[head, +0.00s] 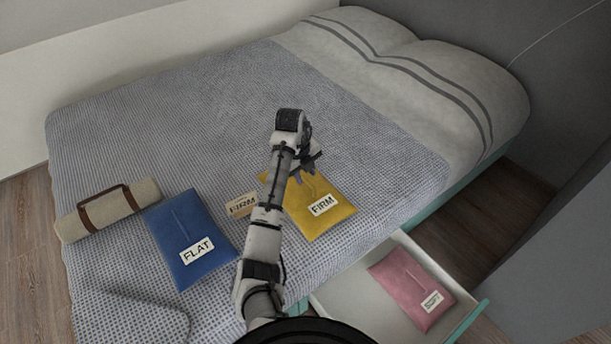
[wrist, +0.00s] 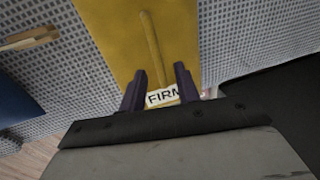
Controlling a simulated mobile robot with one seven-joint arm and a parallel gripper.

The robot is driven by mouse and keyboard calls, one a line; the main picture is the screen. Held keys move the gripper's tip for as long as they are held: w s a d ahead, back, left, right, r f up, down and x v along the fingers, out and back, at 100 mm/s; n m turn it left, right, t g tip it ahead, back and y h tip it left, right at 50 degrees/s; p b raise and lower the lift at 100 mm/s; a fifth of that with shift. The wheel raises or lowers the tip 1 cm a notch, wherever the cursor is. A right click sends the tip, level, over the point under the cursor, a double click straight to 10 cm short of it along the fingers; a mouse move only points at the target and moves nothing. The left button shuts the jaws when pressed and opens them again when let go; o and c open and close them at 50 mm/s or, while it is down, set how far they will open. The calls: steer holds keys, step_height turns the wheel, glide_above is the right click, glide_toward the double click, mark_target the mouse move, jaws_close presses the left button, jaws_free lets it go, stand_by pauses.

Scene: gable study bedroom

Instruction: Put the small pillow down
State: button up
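A yellow pillow (head: 325,222) with a FIRM label and a raised ridge lies flat on the bed. My gripper (head: 308,172) is above its far part, beside the ridge area. In the wrist view my gripper (wrist: 158,88) is open, its two dark fingers apart over the yellow pillow (wrist: 120,25), with the label between them. A blue pillow (head: 187,230) labelled FLAT lies to the left. A pink pillow (head: 405,285) lies in the open drawer; its label is too small to read.
A rolled mat (head: 108,210) with brown straps lies at the left edge. The open drawer (head: 340,290) juts from the bed's near side. The bed's middle is clear.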

mark_target(299, 192)
step_height(299, 192, up, 10)
steer(key=s+a+p, duration=0.1)
steer(key=p, duration=0.1)
steer(key=shift+a, duration=0.3)
steer(key=shift+r, duration=0.1)
